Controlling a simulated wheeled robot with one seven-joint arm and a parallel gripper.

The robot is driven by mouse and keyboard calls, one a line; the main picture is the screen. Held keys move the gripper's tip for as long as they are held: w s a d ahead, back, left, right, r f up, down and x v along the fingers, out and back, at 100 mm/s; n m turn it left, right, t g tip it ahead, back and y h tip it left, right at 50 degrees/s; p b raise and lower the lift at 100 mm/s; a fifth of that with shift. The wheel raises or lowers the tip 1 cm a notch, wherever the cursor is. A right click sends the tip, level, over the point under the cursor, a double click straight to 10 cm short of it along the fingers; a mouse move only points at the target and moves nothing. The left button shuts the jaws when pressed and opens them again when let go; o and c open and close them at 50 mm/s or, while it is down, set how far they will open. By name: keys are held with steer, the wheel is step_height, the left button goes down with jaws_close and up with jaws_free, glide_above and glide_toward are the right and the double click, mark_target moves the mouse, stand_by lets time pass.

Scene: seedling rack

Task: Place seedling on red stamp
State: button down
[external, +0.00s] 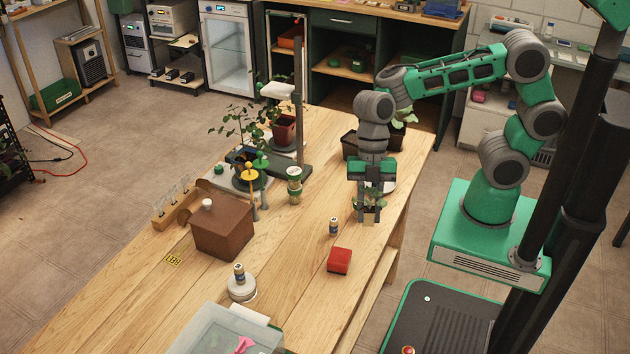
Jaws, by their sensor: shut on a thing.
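The seedling (372,198) shows as small green leaves between the fingers of my gripper (368,217). A small pale block shows at its lower end. My gripper points straight down and is shut on the seedling, over the right part of the wooden table. I cannot tell whether the seedling's base touches the table. The red stamp (340,260) is a small red block on the table, nearer the camera and a little left of my gripper, apart from it.
A small vial (334,226) stands between my gripper and the red stamp. A brown box (222,226), a patterned jar (294,186) and potted plants stand left. A clear bin (222,334) is at the front. A white dish (389,186) and dark pots (350,144) are behind my gripper.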

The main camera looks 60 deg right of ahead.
steer(key=w+a+f, duration=0.1)
steer(key=f, duration=0.1)
steer(key=w+a+f, duration=0.1)
steer(key=w+f, duration=0.1)
steer(key=w+a+f, duration=0.2)
steer(key=shift+w+f+p, duration=0.1)
steer(key=shift+f+p, duration=0.15)
steer(key=shift+p, duration=0.15)
step_height(320, 180, down, 3)
steer(key=shift+r+p, duration=0.2)
steer(key=shift+p, duration=0.3)
steer(key=shift+f, duration=0.5)
steer(key=c, duration=1.2)
jaws_free()
steer(key=shift+r, duration=0.15)
